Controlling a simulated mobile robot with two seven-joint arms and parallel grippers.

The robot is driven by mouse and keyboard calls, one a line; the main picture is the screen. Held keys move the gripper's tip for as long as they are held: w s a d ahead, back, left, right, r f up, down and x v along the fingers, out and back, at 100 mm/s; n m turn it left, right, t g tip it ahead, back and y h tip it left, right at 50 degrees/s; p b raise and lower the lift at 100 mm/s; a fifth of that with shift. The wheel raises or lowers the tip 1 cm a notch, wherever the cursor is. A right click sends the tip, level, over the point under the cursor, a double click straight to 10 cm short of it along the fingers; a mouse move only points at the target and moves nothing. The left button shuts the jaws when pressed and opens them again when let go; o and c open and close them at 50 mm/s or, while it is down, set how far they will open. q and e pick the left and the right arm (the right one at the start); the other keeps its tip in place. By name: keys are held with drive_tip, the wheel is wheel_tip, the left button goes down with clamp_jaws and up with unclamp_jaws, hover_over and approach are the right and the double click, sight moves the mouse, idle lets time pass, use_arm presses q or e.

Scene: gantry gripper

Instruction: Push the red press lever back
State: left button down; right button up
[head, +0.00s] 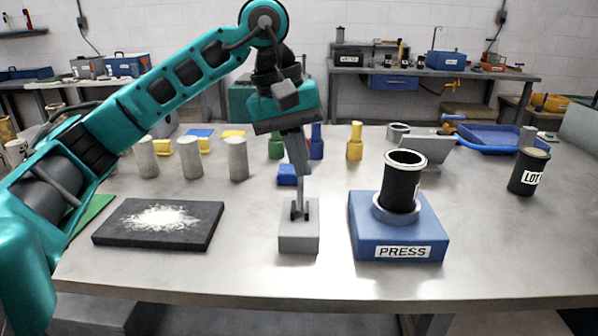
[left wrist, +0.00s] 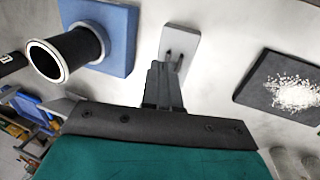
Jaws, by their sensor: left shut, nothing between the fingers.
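A grey block (head: 299,240) stands at the front middle of the table, left of the blue press base (head: 398,232). Two small dark lugs and a thin grey upright rod (head: 300,192) show on top of the block. No red part of the lever shows; my fingers may hide it. My left gripper (head: 304,172) points down over the block, fingers shut with nothing between them. I cannot tell whether they touch the rod. In the left wrist view the shut fingers (left wrist: 165,68) overlap the near end of the block (left wrist: 180,43). My right gripper is not in view.
A black cylinder (head: 401,188) stands in the press base. A dark slab (head: 160,223) with white powder lies left. Grey cylinders (head: 192,160), a blue block (head: 288,174) and a yellow piece (head: 355,142) stand behind. A black labelled cup (head: 528,172) is at the right.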

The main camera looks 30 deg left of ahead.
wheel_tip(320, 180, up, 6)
drive_tip(key=p, duration=0.5)
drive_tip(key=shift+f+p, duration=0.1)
drive_tip(key=shift+p, duration=0.2)
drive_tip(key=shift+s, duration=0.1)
idle(0.3)
